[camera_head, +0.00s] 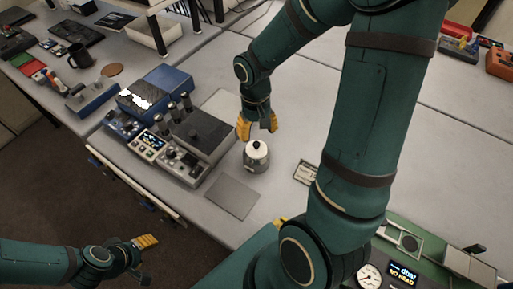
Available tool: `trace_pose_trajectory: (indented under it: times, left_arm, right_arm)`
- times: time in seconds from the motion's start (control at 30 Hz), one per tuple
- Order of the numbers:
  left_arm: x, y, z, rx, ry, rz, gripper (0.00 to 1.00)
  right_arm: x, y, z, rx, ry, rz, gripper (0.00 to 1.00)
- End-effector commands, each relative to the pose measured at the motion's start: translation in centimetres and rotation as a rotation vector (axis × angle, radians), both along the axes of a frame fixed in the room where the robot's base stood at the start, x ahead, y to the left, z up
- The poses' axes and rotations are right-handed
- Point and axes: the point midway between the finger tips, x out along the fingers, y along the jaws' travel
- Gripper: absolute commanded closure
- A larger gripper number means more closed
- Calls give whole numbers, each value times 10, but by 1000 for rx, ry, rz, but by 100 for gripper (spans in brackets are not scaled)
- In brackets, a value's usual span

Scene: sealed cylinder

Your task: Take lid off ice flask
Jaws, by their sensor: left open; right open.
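The ice flask (257,164) is a small silvery cylinder standing upright on the grey table. Its white lid (257,146), with a dark knob-like spot on top, sits on it. My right gripper (258,128) points down just behind the flask in the picture, its yellow fingers open and apart, with nothing between them that I can see. I cannot tell whether the fingers touch the lid; they appear apart from it. My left gripper (146,257) is open and empty, low at the left, out over the floor in front of the table.
A grey square mat (231,196) lies front-left of the flask. A hotplate-like instrument (204,134) with knobs and a display stands to the left. A small label card (305,173) lies to the right, beside my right arm. Free table lies behind the flask.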

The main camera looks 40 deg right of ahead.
Motion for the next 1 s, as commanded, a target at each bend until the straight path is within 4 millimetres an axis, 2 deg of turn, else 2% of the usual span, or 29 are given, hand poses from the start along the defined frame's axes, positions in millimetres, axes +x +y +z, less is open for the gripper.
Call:
trace_pose_trajectory:
  times: [0.17, 0.4, 0.7, 0.73, 0.9, 1.0]
  left_arm:
    - [0, 0, -1, 0, 0, 0, 53]
    - [0, 0, -5, 1, 0, 0, 53]
    - [0, 0, -5, 1, 0, 0, 53]
    - [0, 0, -5, 1, 0, 0, 53]
    - [0, 0, -5, 1, 0, 0, 53]
    - [0, 0, -5, 1, 0, 0, 53]
  right_arm:
    - [-2, 4, -16, 0, 4, 1, 43]
    - [-5, 9, -48, 1, 3, -2, 43]
    - [-6, 9, -53, 0, 0, -1, 43]
    - [-6, 9, -53, 0, 0, -1, 41]
    - [-6, 9, -52, 0, 0, -1, 100]
    - [-6, 9, -52, 0, 0, -1, 100]
